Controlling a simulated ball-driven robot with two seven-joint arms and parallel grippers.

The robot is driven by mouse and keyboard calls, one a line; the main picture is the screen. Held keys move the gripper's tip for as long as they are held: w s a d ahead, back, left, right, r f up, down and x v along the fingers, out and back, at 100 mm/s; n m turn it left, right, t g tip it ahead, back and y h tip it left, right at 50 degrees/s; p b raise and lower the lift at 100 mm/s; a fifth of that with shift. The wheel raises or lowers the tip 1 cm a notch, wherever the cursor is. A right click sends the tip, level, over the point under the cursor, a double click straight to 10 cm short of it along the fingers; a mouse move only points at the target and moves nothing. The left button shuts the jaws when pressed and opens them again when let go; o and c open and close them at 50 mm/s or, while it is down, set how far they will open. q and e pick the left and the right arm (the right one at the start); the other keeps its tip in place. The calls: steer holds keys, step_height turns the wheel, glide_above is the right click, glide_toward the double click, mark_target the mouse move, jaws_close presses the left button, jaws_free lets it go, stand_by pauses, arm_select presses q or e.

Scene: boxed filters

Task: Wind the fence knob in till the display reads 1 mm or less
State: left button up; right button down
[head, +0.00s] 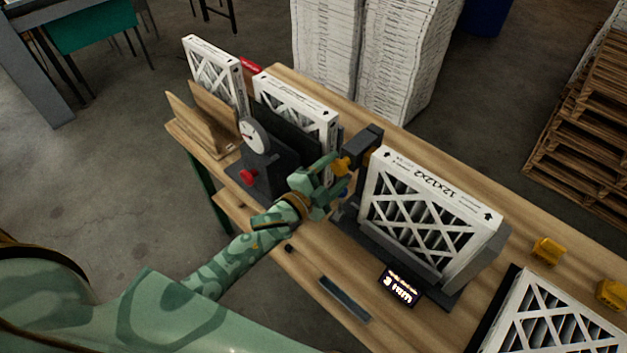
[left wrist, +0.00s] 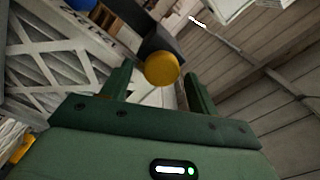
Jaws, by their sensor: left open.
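My left gripper (head: 333,172) is open in the head view, its fingertips close to the yellow fence knob (head: 343,165). In the left wrist view the round yellow knob (left wrist: 162,68) sits between the two green fingers of the gripper (left wrist: 158,82), near their tips, with gaps on both sides. The knob sticks out from a dark block (head: 364,146), which also shows in the wrist view (left wrist: 157,40). A small dark display (head: 400,286) with lit characters lies in front of the large filter; its reading is too small to make out. My right gripper is not in view.
A white-framed filter marked 12x12x2 (head: 425,215) stands in a dark holder right of my gripper. A dial gauge (head: 254,136) with a red knob (head: 249,177) stands to the left. More filters stand behind and at lower right. Yellow pieces (head: 547,250) lie on the wooden bench.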

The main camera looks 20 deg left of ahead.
arm_select(q)
steer(key=b+v, duration=0.2)
steer(key=v, duration=1.3)
steer(key=shift+s, duration=0.25)
steer(key=shift+a, duration=0.1)
